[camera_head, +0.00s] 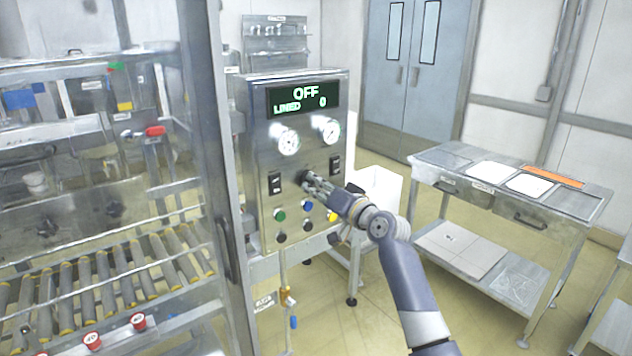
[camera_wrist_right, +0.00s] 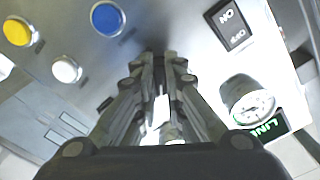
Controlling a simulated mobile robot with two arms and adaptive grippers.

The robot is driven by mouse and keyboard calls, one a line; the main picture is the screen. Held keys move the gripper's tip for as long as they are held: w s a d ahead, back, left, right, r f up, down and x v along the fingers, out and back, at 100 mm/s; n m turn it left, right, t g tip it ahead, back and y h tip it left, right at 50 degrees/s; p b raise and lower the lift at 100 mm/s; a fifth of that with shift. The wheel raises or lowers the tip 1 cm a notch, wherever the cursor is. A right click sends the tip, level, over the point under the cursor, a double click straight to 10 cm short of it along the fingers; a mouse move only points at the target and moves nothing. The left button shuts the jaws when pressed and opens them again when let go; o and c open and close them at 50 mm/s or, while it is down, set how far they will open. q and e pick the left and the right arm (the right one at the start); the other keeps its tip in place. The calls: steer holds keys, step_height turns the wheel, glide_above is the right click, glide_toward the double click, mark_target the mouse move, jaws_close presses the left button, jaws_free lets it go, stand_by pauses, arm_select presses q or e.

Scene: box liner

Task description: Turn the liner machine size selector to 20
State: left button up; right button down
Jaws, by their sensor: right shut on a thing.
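The liner machine's steel control panel (camera_head: 262,150) stands in the middle of the head view. Its dark selector knob (camera_head: 302,176) sits between two black rocker switches, largely covered by my gripper. My right gripper (camera_head: 308,179) is at the panel face with its fingers shut on the knob. In the right wrist view the fingers (camera_wrist_right: 165,62) reach straight to the panel and hide the knob, so its setting cannot be read. The display (camera_head: 303,98) reads "OFF" and "LINED 0". My left gripper is not in view.
Below the knob are green (camera_head: 280,215), blue (camera_head: 307,206) and yellow (camera_head: 332,215) buttons. A rocker switch (camera_wrist_right: 230,22) and a gauge (camera_wrist_right: 250,104) are near the fingers. A glazed roller conveyor (camera_head: 110,275) stands left, a steel table (camera_head: 455,172) right.

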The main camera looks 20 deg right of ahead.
steer(key=shift+m, duration=0.6)
steer(key=shift+p, duration=0.35)
steer(key=c, duration=1.7)
jaws_free()
steer(key=v, duration=1.2)
